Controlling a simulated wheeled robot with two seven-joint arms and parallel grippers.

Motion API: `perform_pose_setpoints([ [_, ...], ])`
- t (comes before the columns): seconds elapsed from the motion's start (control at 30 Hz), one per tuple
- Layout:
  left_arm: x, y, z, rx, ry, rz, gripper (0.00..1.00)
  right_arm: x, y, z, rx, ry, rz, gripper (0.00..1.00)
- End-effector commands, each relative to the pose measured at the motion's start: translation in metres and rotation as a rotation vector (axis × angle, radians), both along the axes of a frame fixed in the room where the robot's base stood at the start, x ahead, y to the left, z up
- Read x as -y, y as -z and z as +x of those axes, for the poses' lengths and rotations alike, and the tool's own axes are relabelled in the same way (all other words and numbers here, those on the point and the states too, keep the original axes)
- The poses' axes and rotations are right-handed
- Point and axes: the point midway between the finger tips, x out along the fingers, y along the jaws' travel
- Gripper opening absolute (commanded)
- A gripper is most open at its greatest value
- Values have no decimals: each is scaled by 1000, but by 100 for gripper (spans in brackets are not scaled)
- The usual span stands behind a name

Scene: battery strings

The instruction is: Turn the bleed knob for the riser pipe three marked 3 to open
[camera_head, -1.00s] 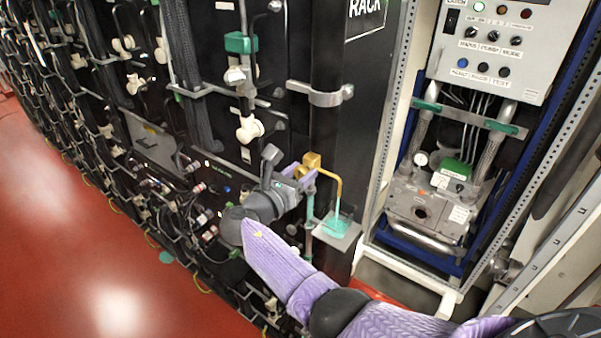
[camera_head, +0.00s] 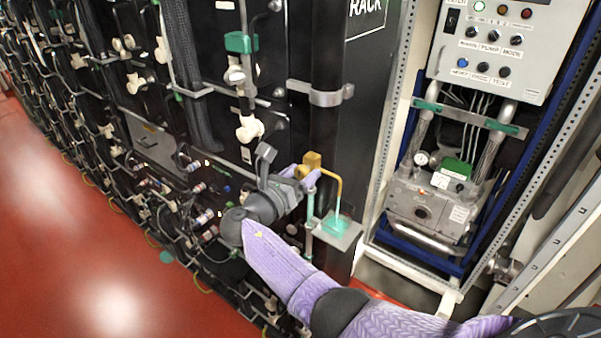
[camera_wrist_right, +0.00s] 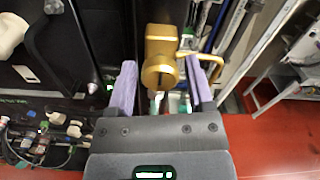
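A brass fitting (camera_head: 312,161) with a thin curved spout sits on the dark column in the head view. In the right wrist view its rounded brass end (camera_wrist_right: 159,72) faces me; it looks like the bleed knob. No number 3 mark is legible. My right gripper (camera_head: 301,173) is at the fitting. In the right wrist view its two purple fingers (camera_wrist_right: 160,62) are spread on either side of the brass end, with gaps on both sides. I cannot tell how deep the brass lies between them. My left gripper is not in view.
The spout points down to a teal cup (camera_head: 338,224) on a small metal bracket. Battery racks with pale valves (camera_head: 249,128) stand on the left. A control panel (camera_head: 490,45) above a pump unit (camera_head: 432,205) stands on the right. The red floor (camera_head: 70,240) is clear.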

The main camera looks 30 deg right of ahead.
Motion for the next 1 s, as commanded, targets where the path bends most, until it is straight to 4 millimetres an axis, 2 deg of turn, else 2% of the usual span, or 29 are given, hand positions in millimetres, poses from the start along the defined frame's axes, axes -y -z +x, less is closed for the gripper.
perform_pose_setpoints([
  [0.07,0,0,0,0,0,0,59,0,-1,0,1,0,-1,81],
  [0.37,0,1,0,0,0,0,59,-5,-1,-1,4,-2,-2,81],
  [0.7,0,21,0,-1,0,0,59,-77,2,-31,3,-2,1,81],
  [0.8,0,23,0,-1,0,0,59,-88,0,-36,4,-2,-1,81],
  [1.0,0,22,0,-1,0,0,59,-92,-1,-38,3,0,-2,81],
])
